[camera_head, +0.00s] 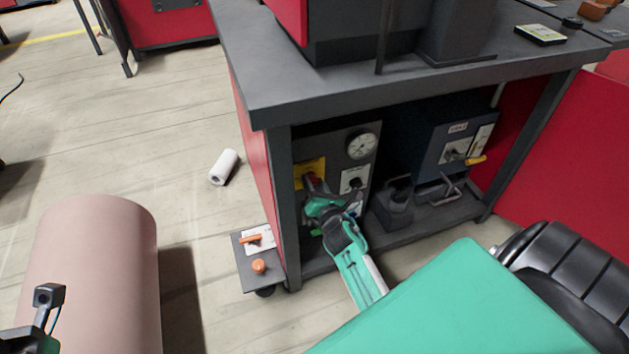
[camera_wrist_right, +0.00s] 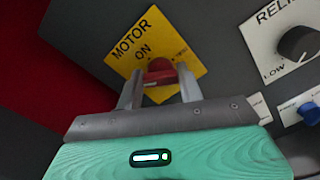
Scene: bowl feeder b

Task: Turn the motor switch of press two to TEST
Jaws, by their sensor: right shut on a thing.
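The yellow plate (camera_head: 308,169) also shows in the head view, on the dark panel under the bench, left of a gauge. My right gripper (camera_wrist_right: 159,88) is shut on the switch, one finger on each side of its red grip. The grip lies roughly crosswise in the wrist view. In the head view my right gripper (camera_head: 316,186) hides most of the switch. My left gripper's fingers do not show.
A RELIEF knob (camera_wrist_right: 300,42) and a blue knob (camera_wrist_right: 308,112) sit right of the switch. The bench top (camera_head: 300,90) overhangs the panel. A dark blue box (camera_head: 455,140) with a yellow-handled switch stands to the right.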

